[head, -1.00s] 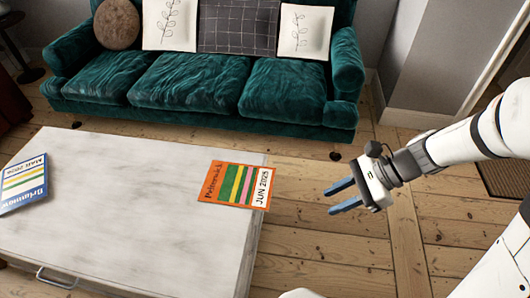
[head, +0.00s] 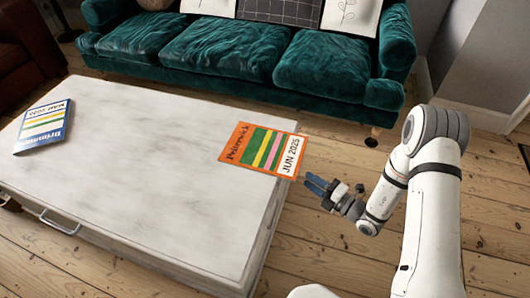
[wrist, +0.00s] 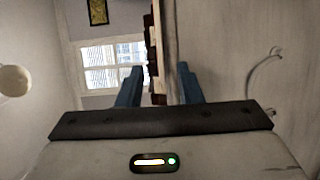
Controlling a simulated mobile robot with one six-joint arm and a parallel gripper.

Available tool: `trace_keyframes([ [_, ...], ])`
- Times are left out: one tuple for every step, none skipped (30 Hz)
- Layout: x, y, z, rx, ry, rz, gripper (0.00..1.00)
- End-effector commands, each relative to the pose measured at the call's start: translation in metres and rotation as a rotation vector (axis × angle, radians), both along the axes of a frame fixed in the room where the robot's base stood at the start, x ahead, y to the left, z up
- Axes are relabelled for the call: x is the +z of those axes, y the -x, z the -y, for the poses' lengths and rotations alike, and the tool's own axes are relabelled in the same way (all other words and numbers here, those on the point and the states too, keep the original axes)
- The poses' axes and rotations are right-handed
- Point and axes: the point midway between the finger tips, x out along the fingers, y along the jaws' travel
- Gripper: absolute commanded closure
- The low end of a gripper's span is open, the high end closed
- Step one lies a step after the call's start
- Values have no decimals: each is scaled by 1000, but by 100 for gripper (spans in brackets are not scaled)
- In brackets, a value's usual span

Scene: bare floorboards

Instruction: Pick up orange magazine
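The orange magazine (head: 264,149), with colored stripes and "JUN 2025" on its cover, lies flat at the far right corner of the white coffee table (head: 150,150). Its right end reaches slightly past the table's edge. My gripper (head: 312,183) is just right of that edge, close to the magazine's right end, with its blue fingers pointing left toward it. In the wrist view my gripper (wrist: 158,75) has its two fingers apart, with a table edge seen between them. I cannot make out the magazine for sure in the wrist view.
A blue magazine (head: 43,127) lies at the table's left end. A drawer handle (head: 60,224) sticks out from the table's front. A green sofa (head: 225,50) stands behind the table. Bare floorboards (head: 330,250) lie to the table's right.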

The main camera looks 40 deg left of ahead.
Motion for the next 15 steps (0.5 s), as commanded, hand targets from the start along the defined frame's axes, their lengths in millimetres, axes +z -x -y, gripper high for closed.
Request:
trace_keyframes([
  [-2, 0, -6, 1, -1, -2, 67],
  [-2, -1, -9, 0, -1, -2, 67],
  [-2, -1, -14, 1, -1, -2, 67],
  [-1, -1, -18, 2, -1, -1, 67],
  [-1, -1, -21, 1, -1, 0, 67],
  [-2, -2, -25, 0, -1, 0, 67],
  [-2, -2, -28, 1, -1, 0, 67],
  [-2, -3, -32, 2, -2, 0, 67],
  [-3, -4, -38, 1, -3, 2, 67],
  [-3, -5, -43, 2, -3, 3, 67],
  [-4, -5, -48, 3, -2, 2, 67],
  [-4, -6, -54, 2, -1, 1, 67],
  [-3, -7, -58, 2, -1, 1, 67],
  [-3, -7, -62, 2, -1, 2, 67],
  [-2, -8, -66, 1, -2, 2, 67],
])
